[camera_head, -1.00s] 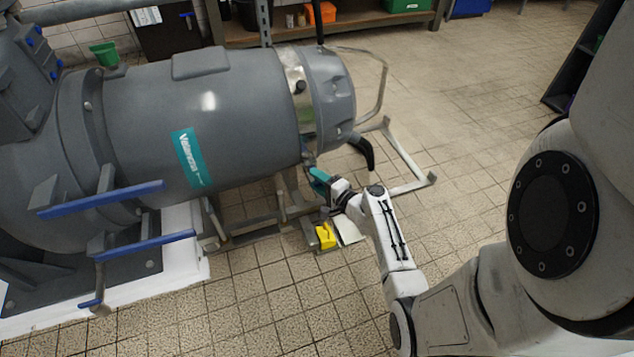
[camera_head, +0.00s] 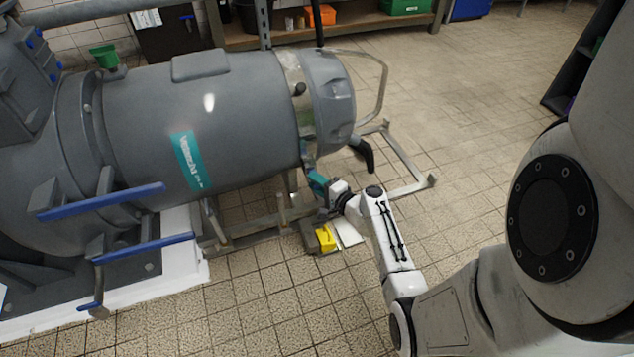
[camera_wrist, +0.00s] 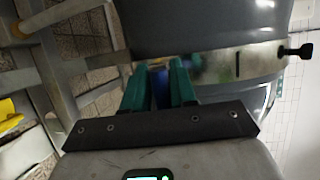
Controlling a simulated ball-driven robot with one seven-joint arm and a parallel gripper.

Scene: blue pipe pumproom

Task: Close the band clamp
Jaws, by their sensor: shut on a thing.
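The band clamp (camera_head: 297,85) is a shiny metal band around the grey vessel (camera_head: 235,115), at the seam with its domed end cap (camera_head: 332,95). In the wrist view the band (camera_wrist: 230,63) runs to the right from my fingers, with a black knob (camera_wrist: 295,51) on it. My gripper (camera_head: 316,181) is below the band at the underside of the vessel. In the wrist view its teal fingers (camera_wrist: 160,86) are shut on a narrow blue piece (camera_wrist: 160,80) that looks like the clamp's lever. Its joint with the band is hidden.
A metal frame (camera_head: 410,165) stands under and beyond the end cap. A curved black handle (camera_head: 365,155) hangs by the cap. A yellow object (camera_head: 325,239) lies below my gripper. Blue bars (camera_head: 100,200) stick out at the left. The tiled floor at right is open.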

